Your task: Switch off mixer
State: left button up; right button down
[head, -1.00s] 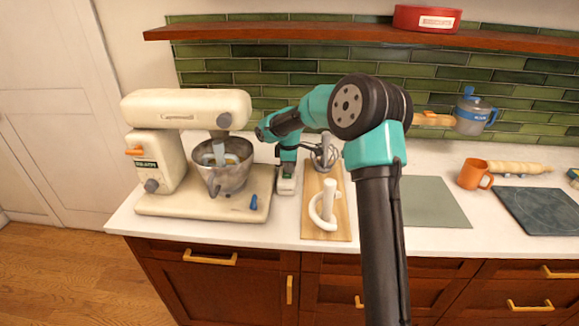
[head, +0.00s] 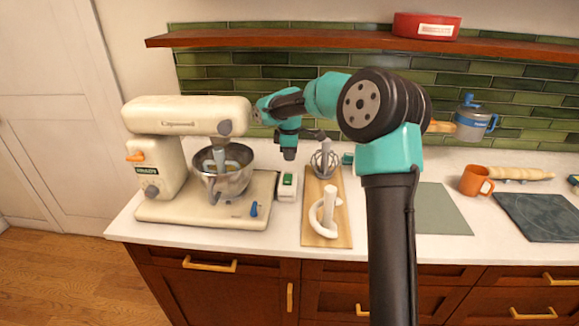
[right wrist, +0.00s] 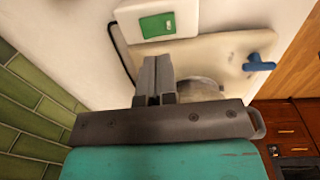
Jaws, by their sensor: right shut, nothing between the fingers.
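The cream stand mixer (head: 180,116) stands at the left of the counter, its head level over the metal bowl (head: 223,182), with a beater reaching into it. A small white switch box (head: 287,194) with a green button (head: 288,180) sits just right of the mixer base; it also shows at the top of the right wrist view, with the green button (right wrist: 157,25) clear. My right gripper (head: 289,154) is shut and empty, above and behind the box, apart from it. It also shows in the right wrist view (right wrist: 155,68). My left gripper is not in view.
Right of the box, a wooden board (head: 313,228) holds a whisk (head: 324,161) and a white hook (head: 327,212). A blue lever (head: 254,209) is on the mixer base. A shelf (head: 300,40) crosses above.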

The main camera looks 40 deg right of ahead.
notch_tip(320, 180, up, 6)
send_over(289, 175)
jog(key=s+a, duration=0.2)
jog(key=s, duration=0.1)
jog(key=shift+s+f, duration=0.1)
jog(key=shift+f, duration=0.05)
jog(key=shift+w+d, duration=0.15)
jog(key=shift+w, duration=0.65)
jog(key=shift+f, duration=0.15)
jog(key=f, duration=0.4)
jog(key=w+f, duration=0.1)
jog(key=f, duration=0.4)
jog(key=d+f, duration=0.1)
jog(key=f, duration=0.3)
jog(key=shift+w+f, duration=0.15)
jog(key=shift+f, duration=0.2)
jog(key=shift+d, duration=0.15)
